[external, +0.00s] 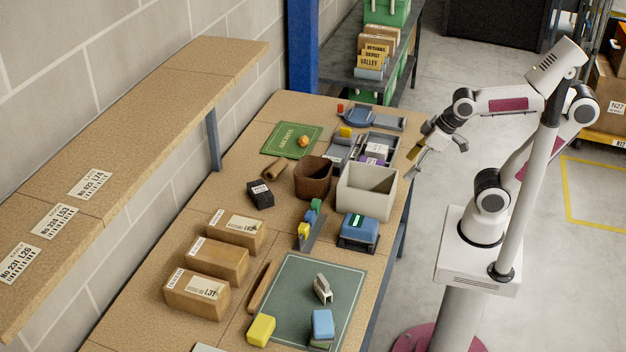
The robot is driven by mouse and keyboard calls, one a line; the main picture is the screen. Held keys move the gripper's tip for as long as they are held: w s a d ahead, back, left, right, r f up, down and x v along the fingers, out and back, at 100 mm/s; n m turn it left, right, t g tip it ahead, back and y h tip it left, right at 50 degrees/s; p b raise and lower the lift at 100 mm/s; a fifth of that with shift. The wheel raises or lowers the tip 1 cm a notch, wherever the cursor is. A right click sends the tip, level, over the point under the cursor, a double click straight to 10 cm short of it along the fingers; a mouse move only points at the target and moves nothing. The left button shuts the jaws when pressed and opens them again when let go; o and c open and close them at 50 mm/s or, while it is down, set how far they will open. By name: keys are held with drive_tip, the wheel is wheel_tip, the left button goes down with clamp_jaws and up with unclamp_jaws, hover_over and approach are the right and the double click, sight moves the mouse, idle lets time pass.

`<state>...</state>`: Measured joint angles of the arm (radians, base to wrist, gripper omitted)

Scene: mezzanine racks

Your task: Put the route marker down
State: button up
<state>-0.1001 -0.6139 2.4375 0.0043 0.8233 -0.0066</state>
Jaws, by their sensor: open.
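My gripper (432,155) is open above the right edge of the table, by the grey sorting tray (381,149). A small yellowish piece (414,152) shows at its left finger; I cannot tell whether it is part of the gripper or a separate object. No object is clearly recognisable as the route marker. A small orange object (303,141) lies on the green mat marked ARCHIVE (283,146), left of the tray and well apart from my gripper. The tray holds a white and a purple item.
A brown bin (313,178) and a cream bin (364,192) stand mid-table. Several cardboard boxes (216,259) stand at the left. A dark green mat (285,290) at the front bears a grey stapler-like object (322,288) and a blue-topped block (322,324). A wooden shelf (150,130) overhangs at left.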

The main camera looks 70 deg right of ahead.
drive_tip(key=w+a+n+y, duration=0.1)
drive_tip(key=w+a+n, duration=0.1)
drive_tip(key=w+a, duration=0.5)
drive_tip(key=n+g+y, duration=0.1)
drive_tip(key=n+y, duration=0.2)
drive_tip(key=n, duration=0.3)
approach(323, 286)
drive_tip(key=f, duration=0.1)
drive_tip(key=w+f, duration=0.1)
drive_tip(key=f, duration=0.1)
drive_tip(key=shift+w+d+f, duration=0.2)
drive_tip(key=shift+w+f, duration=0.05)
drive_tip(key=shift+x, duration=1.35)
drive_tip(key=shift+f, duration=0.1)
drive_tip(key=shift+x, duration=2.45)
drive_tip(key=shift+s, duration=0.1)
